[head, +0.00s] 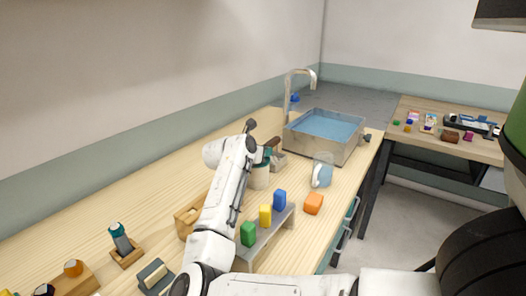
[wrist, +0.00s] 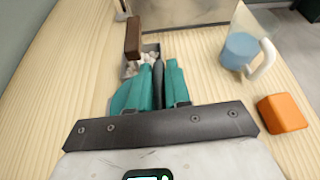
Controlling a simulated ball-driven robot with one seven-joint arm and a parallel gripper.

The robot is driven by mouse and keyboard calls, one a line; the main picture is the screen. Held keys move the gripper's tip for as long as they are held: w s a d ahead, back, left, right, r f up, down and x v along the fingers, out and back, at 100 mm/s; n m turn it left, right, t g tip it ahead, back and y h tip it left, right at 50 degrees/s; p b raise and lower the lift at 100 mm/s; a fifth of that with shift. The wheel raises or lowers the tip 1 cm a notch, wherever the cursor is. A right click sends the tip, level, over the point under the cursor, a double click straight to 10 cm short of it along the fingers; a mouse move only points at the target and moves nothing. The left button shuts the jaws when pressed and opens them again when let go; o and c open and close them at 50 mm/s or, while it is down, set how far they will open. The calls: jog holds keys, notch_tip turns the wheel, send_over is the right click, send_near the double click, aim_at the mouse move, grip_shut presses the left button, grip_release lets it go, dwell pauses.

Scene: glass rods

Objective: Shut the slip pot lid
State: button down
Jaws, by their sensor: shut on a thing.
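The slip pot (head: 259,178) is a cream, round vessel on the wooden counter, beside the near side of the sink. My gripper (head: 262,156) is right over its top, with teal fingers. In the wrist view the fingers of my gripper (wrist: 158,85) are close together on a narrow dark grey piece, which looks like part of the slip pot lid (wrist: 158,72). The fingers and the arm hide most of the lid, so its angle and whether it touches the rim cannot be told. The pot body is not visible in the wrist view.
Just beyond is a small grey tray holding pale lumps and a brown block (wrist: 133,38). A clear jug (head: 322,172) with blue liquid and an orange block (head: 313,203) stand to the right. A rack (head: 268,236) with coloured blocks is nearer. The sink (head: 325,130) is behind.

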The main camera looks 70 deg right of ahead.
jog(key=shift+f, duration=0.15)
jog(key=c, duration=1.1)
grip_release()
jog(key=shift+c, duration=0.2)
jog(key=b+v, duration=0.1)
jog(key=v, duration=1)
jog(key=shift+d, duration=0.1)
